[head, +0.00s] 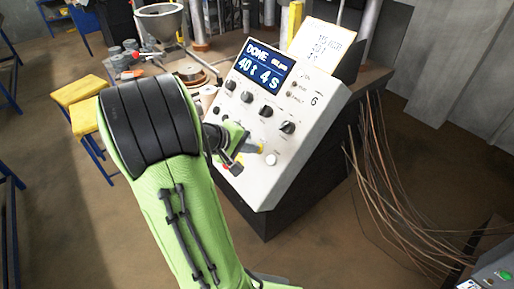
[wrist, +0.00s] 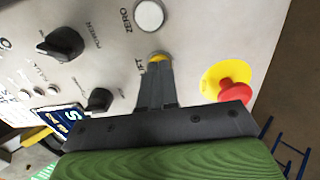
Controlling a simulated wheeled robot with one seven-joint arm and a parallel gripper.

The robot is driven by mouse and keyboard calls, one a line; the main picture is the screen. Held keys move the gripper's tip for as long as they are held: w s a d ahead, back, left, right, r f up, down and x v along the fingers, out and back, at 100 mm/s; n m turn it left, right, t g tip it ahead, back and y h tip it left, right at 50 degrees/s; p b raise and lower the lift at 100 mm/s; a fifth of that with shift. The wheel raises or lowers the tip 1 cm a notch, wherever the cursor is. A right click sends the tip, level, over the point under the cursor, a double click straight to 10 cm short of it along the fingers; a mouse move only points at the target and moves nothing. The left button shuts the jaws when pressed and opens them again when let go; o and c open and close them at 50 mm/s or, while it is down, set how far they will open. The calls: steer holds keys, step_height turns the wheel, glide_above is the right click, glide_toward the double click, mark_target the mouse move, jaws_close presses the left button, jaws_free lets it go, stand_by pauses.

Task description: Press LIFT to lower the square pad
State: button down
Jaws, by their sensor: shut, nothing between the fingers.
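The white sloped control panel (head: 290,120) fills the middle of the head view, with a lit display (head: 262,68) reading "DOME" and "40t 4s". In the wrist view my gripper (wrist: 159,70) is shut and empty. Its fingertips are at a small yellow button (wrist: 159,56), beside a partly hidden label ending in "FT". The fingers hide part of this button, and I cannot tell whether they touch it. In the head view my arm hides much of the panel's lower left. I cannot make out the square pad.
A white ZERO button (wrist: 149,15) is just beyond the fingertips. A red stop button (wrist: 235,92) on a yellow base is close to their right. Black knobs (wrist: 62,44) are to the left. Hanging cables (head: 385,185) are right of the panel; yellow stools (head: 80,91) stand left.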

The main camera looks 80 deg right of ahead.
steer(key=shift+s+d+f, duration=0.1)
steer(key=shift+d+f, duration=0.05)
steer(key=shift+f, duration=0.05)
stand_by(0.4)
steer(key=shift+r, duration=0.1)
steer(key=p+v, duration=0.4)
steer(key=v, duration=0.4)
stand_by(0.3)
stand_by(0.5)
